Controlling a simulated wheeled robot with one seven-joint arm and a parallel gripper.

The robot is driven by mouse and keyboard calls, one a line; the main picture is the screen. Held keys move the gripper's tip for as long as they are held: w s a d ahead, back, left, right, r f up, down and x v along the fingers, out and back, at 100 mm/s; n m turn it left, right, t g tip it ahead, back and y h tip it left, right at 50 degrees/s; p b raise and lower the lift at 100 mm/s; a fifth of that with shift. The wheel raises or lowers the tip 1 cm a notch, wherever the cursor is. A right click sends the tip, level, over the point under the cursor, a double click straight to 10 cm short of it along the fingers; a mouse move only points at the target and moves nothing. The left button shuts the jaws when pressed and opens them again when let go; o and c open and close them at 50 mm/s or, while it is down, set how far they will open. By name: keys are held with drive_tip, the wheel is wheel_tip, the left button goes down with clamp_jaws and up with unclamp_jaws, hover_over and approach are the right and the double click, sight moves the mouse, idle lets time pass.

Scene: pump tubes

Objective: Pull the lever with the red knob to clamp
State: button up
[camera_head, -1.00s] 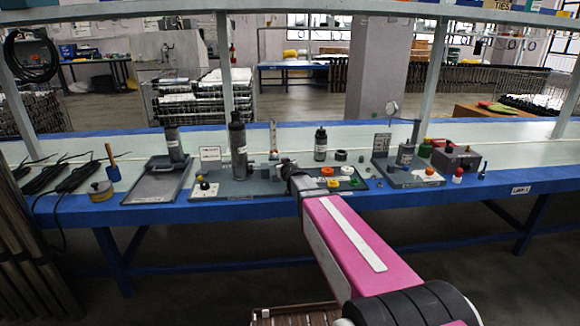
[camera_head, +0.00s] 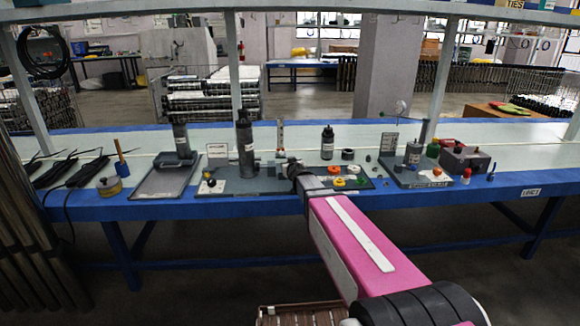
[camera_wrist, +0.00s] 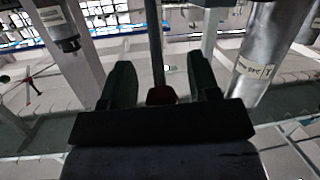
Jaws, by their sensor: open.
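The dark red knob (camera_wrist: 162,95) on a thin dark rod (camera_wrist: 156,40) shows in the wrist view. It lies between the two dark fingers of my gripper (camera_wrist: 161,75), with gaps on both sides, so the gripper is open around it and not closed on it. In the head view my gripper (camera_head: 284,165) is at the right end of a grey fixture plate (camera_head: 228,188) that carries a tall dark cylinder (camera_head: 245,145). The red knob cannot be made out there, and my arm covers part of that area.
A labelled metal cylinder (camera_wrist: 262,55) stands close on the right in the wrist view. In the head view a tray of coloured rings (camera_head: 360,183) is just right of my arm. A flat grey fixture (camera_head: 160,182) stands left. The blue table edge (camera_head: 420,197) runs in front.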

drive_tip(key=v, duration=1)
drive_tip(key=shift+s, duration=0.35)
